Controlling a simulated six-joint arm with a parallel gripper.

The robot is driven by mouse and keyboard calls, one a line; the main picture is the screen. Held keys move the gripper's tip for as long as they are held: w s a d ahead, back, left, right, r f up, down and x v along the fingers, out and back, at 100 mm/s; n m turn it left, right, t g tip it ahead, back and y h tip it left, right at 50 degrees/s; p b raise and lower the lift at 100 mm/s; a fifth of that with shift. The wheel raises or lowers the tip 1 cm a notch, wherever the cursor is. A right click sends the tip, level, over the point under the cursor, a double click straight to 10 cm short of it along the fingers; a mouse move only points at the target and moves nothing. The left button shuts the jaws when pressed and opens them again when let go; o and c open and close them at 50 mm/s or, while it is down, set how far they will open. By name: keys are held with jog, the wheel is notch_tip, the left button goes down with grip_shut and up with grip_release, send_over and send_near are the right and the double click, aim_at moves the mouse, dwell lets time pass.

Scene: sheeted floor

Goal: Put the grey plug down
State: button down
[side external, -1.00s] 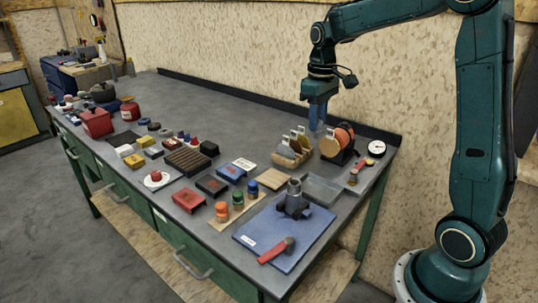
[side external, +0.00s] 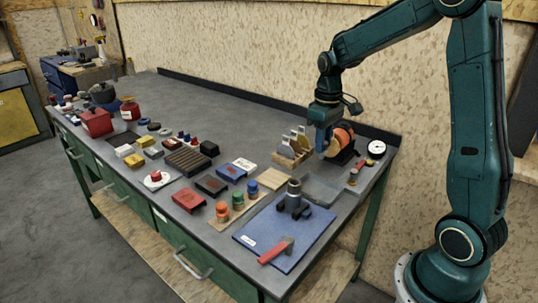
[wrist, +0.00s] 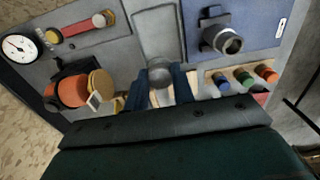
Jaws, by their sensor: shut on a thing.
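My gripper (side external: 321,148) is over the back right part of the bench, above and beside a wooden rack. In the wrist view its two dark blue fingers (wrist: 162,80) are closed on the grey plug (wrist: 159,70), a round grey piece seen from above at the fingertips. In the side view I cannot make out the plug at the fingers. A shallow grey tray (wrist: 157,18) lies just beyond the plug in the wrist view. It also shows in the side view (side external: 322,190), in front and to the lower right of my gripper.
A wooden rack (side external: 290,152) with upright pieces and a black stand with an orange disc (side external: 341,138) are close to the gripper. A dial gauge (side external: 376,148), a red-handled tool (side external: 356,172), a blue mat (side external: 262,237) and a wooden board with coloured knobs (side external: 237,217) surround the tray.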

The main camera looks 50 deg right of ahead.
jog(key=shift+f, duration=5.85)
jog(key=shift+f, duration=0.1)
jog(key=c, duration=1.2)
grip_release()
jog(key=shift+o, duration=0.2)
notch_tip(320, 180, up, 11)
jog(key=shift+r, duration=0.65)
